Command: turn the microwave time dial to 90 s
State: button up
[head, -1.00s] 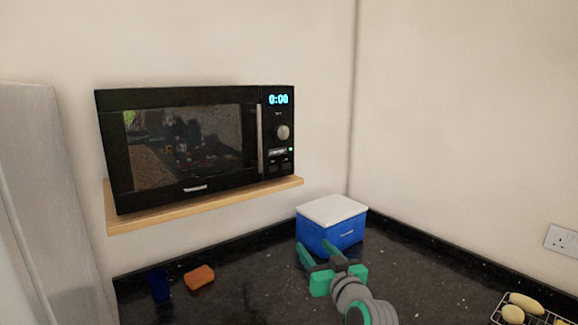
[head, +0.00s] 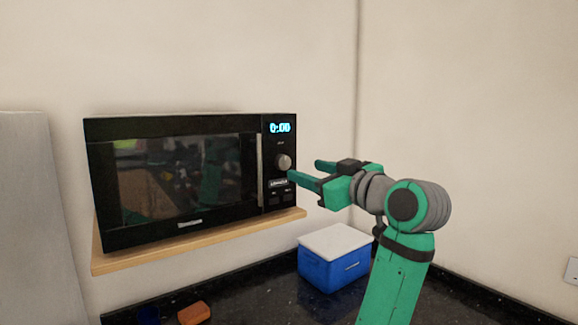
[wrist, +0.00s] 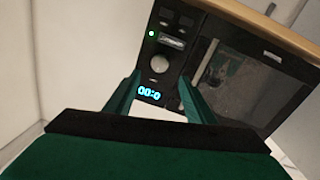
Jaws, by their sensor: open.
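The black microwave (head: 175,222) sits on a wooden wall shelf with its door shut. Its display (head: 280,128) reads 0:00. The round silver time dial (head: 284,162) is below the display. My green gripper (head: 303,170) is open and empty, just to the right of the dial, with its fingers pointing left towards it. In the wrist view the dial (wrist: 160,64) shows beyond and between the two open fingers (wrist: 160,88), apart from them. The picture there is upside down. The dial's pointer mark is too small to read.
The wooden shelf (head: 190,240) juts out under the microwave. A blue cooler box with a white lid (head: 333,268) stands on the dark granite counter (head: 270,300) below.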

aim_at(285, 163)
jog(key=x, duration=0.7)
jog(key=shift+w+a, duration=0.15)
jog(key=shift+w, duration=0.25)
jog(key=shift+w+a, duration=0.35)
jog(key=c, duration=1)
